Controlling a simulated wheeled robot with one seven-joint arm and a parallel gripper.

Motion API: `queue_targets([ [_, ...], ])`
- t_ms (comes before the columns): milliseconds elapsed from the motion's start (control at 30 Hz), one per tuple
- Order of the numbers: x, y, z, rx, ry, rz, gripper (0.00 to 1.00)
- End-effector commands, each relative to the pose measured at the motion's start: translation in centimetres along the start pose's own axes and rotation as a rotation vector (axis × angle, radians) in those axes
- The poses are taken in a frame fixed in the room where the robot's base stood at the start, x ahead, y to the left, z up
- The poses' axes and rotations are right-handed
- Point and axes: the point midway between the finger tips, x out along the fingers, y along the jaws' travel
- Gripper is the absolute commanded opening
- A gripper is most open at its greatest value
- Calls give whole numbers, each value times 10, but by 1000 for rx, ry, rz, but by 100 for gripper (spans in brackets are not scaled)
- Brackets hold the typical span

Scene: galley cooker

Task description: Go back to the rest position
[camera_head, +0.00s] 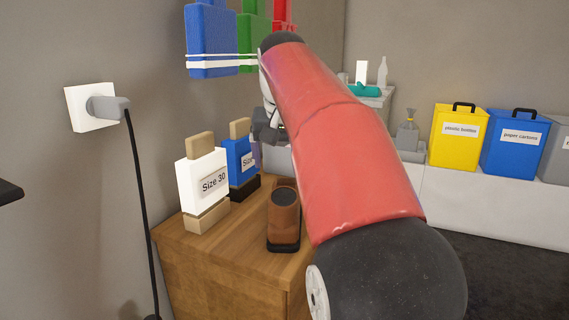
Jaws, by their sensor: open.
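My red and black arm reaches from the lower right up across the middle of the view. My gripper (268,132) shows only in part, as a dark shape at the left of the arm, above the wooden cabinet; it is open. Its fingertips are small and partly hidden, and I see nothing held in it.
A wooden cabinet (240,245) carries a white "Size 30" block (203,182), a blue block (239,160) and a brown object (284,215). Blue (211,40), green and red items hang on the wall. A yellow bin (457,138) and blue bin (514,143) stand right. Dark floor lies lower right.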

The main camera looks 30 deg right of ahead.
Motion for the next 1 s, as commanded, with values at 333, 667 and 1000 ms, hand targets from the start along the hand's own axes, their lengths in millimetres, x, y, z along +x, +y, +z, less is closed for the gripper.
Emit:
queue_targets([
  [333, 0, 0, 0, 0, 0, 0, 90],
  [667, -5, -4, 27, -49, 5, -36, 90],
  [1000, 14, -17, 160, -268, 46, -157, 90],
])
